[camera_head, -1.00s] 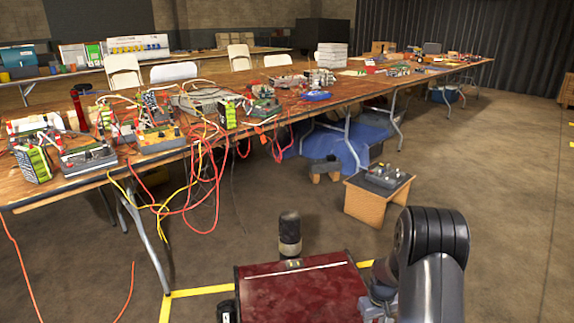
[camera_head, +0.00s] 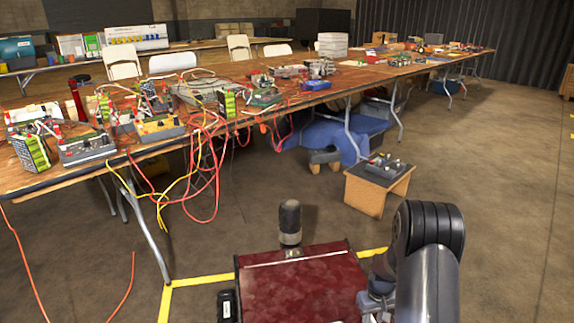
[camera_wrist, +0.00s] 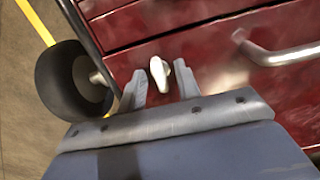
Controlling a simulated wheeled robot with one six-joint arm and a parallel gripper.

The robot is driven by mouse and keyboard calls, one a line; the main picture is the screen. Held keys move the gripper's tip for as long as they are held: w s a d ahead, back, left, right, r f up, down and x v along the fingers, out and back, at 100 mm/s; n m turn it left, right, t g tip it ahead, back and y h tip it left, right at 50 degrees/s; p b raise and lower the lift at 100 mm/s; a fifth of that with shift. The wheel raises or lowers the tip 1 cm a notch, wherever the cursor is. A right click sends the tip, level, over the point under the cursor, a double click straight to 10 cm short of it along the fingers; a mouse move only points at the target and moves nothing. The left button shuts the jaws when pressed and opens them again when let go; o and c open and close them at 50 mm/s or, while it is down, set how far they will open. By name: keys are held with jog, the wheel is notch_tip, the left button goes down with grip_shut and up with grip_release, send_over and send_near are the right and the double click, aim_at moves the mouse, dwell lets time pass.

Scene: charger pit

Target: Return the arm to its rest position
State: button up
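My arm (camera_head: 428,240) is folded at the lower right of the head view, beside the dark red body that looks like my own base. My gripper (camera_wrist: 160,82) shows in the wrist view, pointing at red drawer fronts. Its two grey fingers stand apart. A small pale piece (camera_wrist: 159,74) appears between the fingertips, with gaps on both sides; I cannot tell whether it is fixed to the red front. The fingertips are not clear in the head view.
A long wooden table (camera_head: 115,166) with battery packs, testers and hanging red and yellow cables runs along the left. A small wooden stool (camera_head: 365,196) carrying a grey device (camera_head: 385,167) stands ahead. Yellow floor tape (camera_head: 205,281) lies close by. The floor at the right is clear.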

jog(key=m+b, duration=0.1)
jog(key=m, duration=0.6)
jog(key=shift+r+b, duration=0.15)
jog(key=shift+b, duration=0.15)
jog(key=m+b, duration=0.1)
jog(key=m, duration=0.4)
jog(key=shift+b, duration=0.35)
jog(key=shift+m, duration=0.4)
jog(key=shift+w+r, duration=0.1)
jog(key=shift+r, duration=0.1)
